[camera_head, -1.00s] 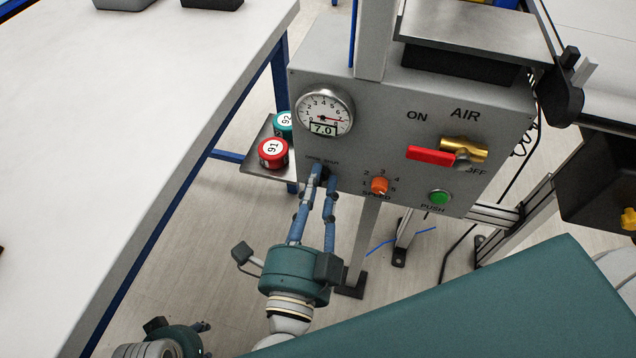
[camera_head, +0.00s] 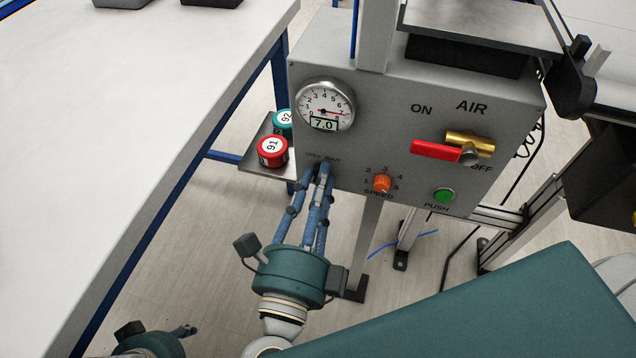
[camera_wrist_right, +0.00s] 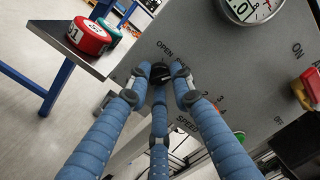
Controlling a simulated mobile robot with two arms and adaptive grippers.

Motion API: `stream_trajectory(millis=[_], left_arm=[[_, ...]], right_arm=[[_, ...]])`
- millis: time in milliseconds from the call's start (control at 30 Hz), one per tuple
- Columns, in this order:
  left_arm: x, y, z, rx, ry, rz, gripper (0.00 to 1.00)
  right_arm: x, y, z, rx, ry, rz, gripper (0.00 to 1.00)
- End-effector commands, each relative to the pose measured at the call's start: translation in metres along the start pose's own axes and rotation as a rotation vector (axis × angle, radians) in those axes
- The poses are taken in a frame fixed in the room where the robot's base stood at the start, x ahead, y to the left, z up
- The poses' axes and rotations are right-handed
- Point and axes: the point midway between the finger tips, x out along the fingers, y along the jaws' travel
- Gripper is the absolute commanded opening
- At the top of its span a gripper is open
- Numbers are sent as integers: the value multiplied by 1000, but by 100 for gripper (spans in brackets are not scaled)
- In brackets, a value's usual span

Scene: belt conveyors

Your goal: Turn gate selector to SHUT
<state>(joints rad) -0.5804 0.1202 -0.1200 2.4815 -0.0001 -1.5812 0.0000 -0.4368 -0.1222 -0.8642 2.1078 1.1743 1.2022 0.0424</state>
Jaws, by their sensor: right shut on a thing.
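The gate selector is a small black knob (camera_wrist_right: 160,72) on the front of the grey control panel (camera_head: 345,75), with the words OPEN and SHUT printed above it in the right wrist view. My right gripper (camera_head: 319,172) is at the panel's lower left, its blue fingers shut around the knob; the right wrist view shows the fingertips (camera_wrist_right: 161,84) on its sides. The fingers hide the knob in the head view, and I cannot tell which word it points to. My left gripper (camera_head: 182,332) is partly in view at the bottom left, away from the panel; its opening is unclear.
Right of the knob are an orange speed knob (camera_head: 382,183), a green push button (camera_head: 444,195) and a red air valve handle (camera_head: 435,151). A gauge (camera_head: 326,106) is above. Red (camera_head: 272,151) and teal (camera_head: 283,122) canisters stand on a small shelf to the left.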

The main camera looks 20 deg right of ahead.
Motion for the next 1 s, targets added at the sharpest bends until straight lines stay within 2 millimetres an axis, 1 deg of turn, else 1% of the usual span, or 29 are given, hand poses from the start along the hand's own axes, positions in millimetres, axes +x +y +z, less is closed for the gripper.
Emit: stream_trajectory(millis=[33, 367, 400, 500, 1000], left_arm=[[1, 0, 0, 0, 0, 0, 44], [1, 0, 0, 0, 0, 0, 44], [1, 0, 0, 0, 0, 0, 44], [1, 0, 0, 0, 0, 0, 44], [1, 0, 0, 0, 0, 0, 44]], right_arm=[[-1, 4, 0, 1, 0, 8, 0], [-1, 4, 0, 3, 0, 8, 0], [-1, 4, 0, 3, 0, 8, 24], [-1, 3, 0, 3, 0, 7, 40], [0, 1, 0, 3, 0, 2, 40]])
